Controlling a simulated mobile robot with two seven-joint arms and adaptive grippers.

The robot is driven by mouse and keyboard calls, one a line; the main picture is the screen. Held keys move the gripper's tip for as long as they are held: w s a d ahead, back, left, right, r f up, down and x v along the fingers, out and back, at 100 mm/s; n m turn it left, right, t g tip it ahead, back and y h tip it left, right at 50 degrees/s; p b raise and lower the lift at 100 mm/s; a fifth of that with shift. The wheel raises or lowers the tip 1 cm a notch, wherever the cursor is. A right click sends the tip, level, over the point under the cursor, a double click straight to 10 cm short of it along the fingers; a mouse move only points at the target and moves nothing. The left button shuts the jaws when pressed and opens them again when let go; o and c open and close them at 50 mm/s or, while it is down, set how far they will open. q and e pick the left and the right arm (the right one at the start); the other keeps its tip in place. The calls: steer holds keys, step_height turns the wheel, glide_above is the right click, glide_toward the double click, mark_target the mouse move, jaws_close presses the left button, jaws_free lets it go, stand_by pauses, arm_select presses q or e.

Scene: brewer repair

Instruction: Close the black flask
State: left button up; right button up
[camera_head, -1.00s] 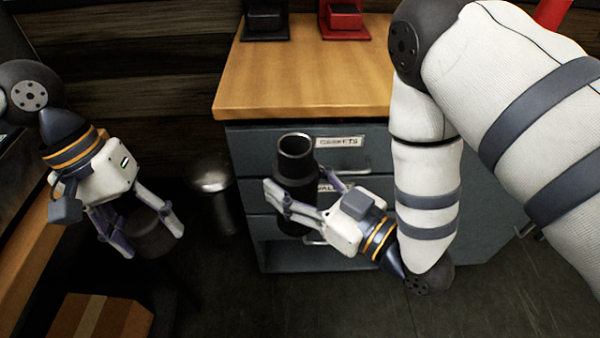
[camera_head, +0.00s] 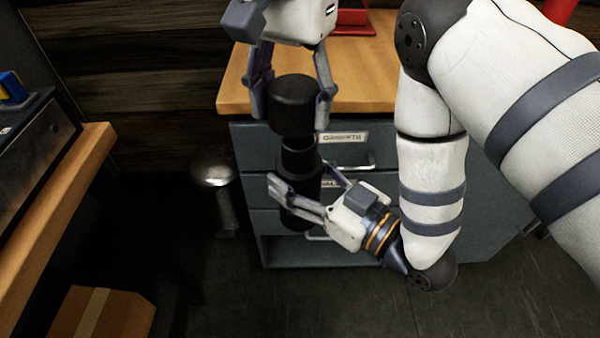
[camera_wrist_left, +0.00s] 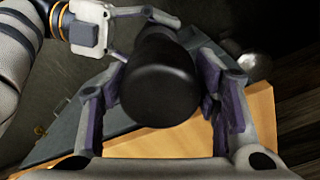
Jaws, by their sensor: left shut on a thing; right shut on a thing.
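My left gripper (camera_head: 291,97) is shut on the black lid (camera_head: 295,92), a short dark cylinder. It holds the lid over the black flask (camera_head: 299,165), close above its open mouth. I cannot tell whether the lid touches the rim. My right gripper (camera_head: 302,194) is shut around the body of the flask from the right and holds it upright in front of the drawers. In the left wrist view the lid (camera_wrist_left: 160,92) sits between the left fingers and covers most of the flask.
A wooden-topped cabinet (camera_head: 375,85) with grey drawers stands behind the flask. A red object (camera_head: 354,20) is on its top. A metal bin (camera_head: 213,175) stands left of it. A cardboard box (camera_head: 100,313) is at the lower left, below a wooden counter (camera_head: 60,210).

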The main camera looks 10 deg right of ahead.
mark_target(296, 142)
arm_select(q)
steer(key=shift+s+d+r, duration=0.1)
steer(key=shift+d, duration=0.15)
steer(key=shift+f, duration=2.05)
steer(key=shift+f, duration=0.9)
steer(key=shift+f, duration=0.55)
